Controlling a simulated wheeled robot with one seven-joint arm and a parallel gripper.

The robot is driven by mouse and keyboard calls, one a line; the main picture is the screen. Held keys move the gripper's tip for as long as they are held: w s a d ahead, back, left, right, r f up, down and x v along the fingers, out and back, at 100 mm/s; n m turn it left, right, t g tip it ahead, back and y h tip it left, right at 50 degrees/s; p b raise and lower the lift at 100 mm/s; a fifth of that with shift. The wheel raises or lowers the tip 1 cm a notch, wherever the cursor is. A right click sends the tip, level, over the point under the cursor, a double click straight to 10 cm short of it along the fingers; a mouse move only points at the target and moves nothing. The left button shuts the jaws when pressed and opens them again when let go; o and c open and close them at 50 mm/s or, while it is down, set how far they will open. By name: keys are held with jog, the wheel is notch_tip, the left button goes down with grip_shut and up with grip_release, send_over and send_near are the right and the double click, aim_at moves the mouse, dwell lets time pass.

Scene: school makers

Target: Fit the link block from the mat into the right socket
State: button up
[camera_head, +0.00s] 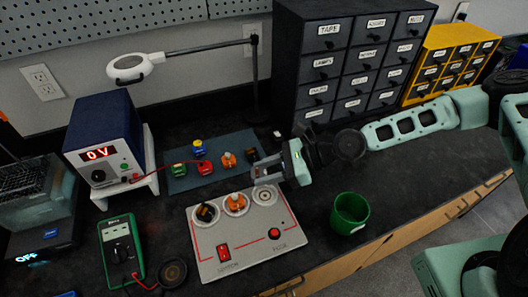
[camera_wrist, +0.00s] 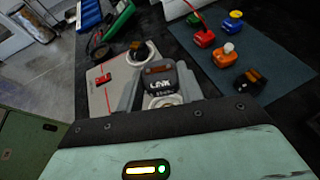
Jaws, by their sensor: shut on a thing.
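My gripper (camera_head: 264,172) is shut on the link block (camera_wrist: 161,84), a black block marked LINK, which shows between the fingers in the wrist view. In the head view the fingers mostly hide it. The right socket (camera_head: 266,195), a pale ring on the grey panel (camera_head: 245,240), looks empty. My gripper is just behind and above it. In the wrist view the ring (camera_wrist: 164,101) shows on the near side of the block; I cannot tell whether they touch. The middle socket holds an orange block (camera_head: 235,203), and the left socket holds a dark block (camera_head: 206,212).
The blue-grey mat (camera_head: 186,184) behind the panel bears several blocks, including a red one (camera_head: 205,168) and a dark one (camera_head: 252,155). A green cup (camera_head: 350,212) stands right of the panel. A power supply (camera_head: 104,135) and a green meter (camera_head: 120,248) are left. Drawers stand behind.

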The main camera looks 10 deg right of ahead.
aim_at(271, 195)
jog(key=shift+s+d+f+g, duration=0.3)
jog(key=shift+d, duration=0.3)
jog(key=shift+d+f+b, duration=0.1)
jog(key=shift+f+b, duration=0.2)
jog(key=shift+b, duration=0.1)
notch_tip(271, 195, down, 5)
jog(key=b, duration=0.4)
dwell(0.8)
jog(key=shift+f, duration=0.5)
jog(key=shift+r, duration=0.3)
dwell(0.3)
jog(key=shift+r+p, duration=0.5)
jog(key=shift+p, duration=0.05)
jog(key=shift+r, duration=0.1)
